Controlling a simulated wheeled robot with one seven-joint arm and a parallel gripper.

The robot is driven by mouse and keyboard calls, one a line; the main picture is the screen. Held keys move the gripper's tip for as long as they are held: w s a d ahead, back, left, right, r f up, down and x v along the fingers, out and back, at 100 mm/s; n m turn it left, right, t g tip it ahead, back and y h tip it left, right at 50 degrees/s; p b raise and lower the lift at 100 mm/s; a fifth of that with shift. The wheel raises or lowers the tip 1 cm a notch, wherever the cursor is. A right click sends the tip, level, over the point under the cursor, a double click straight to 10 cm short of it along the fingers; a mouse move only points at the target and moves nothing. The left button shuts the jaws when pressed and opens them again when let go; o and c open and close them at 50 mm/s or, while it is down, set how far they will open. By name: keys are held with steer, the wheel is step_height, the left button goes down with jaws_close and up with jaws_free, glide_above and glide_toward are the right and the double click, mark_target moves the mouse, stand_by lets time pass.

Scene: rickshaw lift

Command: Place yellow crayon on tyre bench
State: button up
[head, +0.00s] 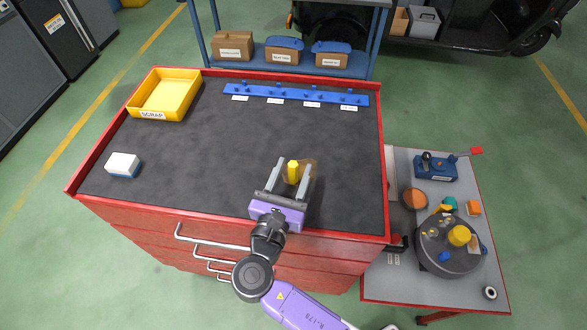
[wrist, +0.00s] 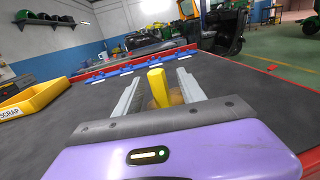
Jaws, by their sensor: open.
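The yellow crayon (head: 293,172) stands upright near the front right of the red-edged bench with a dark top (head: 230,145). A brownish round thing (head: 307,170) is right by it, partly hidden. My gripper (head: 291,164) is open, with one finger on each side of the crayon. In the wrist view the crayon (wrist: 157,88) shows between the two fingers, with a gap on both sides. I cannot tell which surface is the tyre bench; a side table (head: 380,285) with a round dark disc (head: 432,262) stands at the right.
A yellow SCRAP tray (head: 165,93) is at the back left. A blue rack (head: 295,94) with labels runs along the back edge. A white and blue block (head: 123,165) lies at the left. Several small parts and a blue device (head: 435,168) are on the side table. The bench middle is clear.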

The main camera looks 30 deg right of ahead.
steer(key=shift+x, duration=1.9)
steer(key=shift+a+r, duration=0.1)
steer(key=shift+r, duration=0.05)
jaws_close()
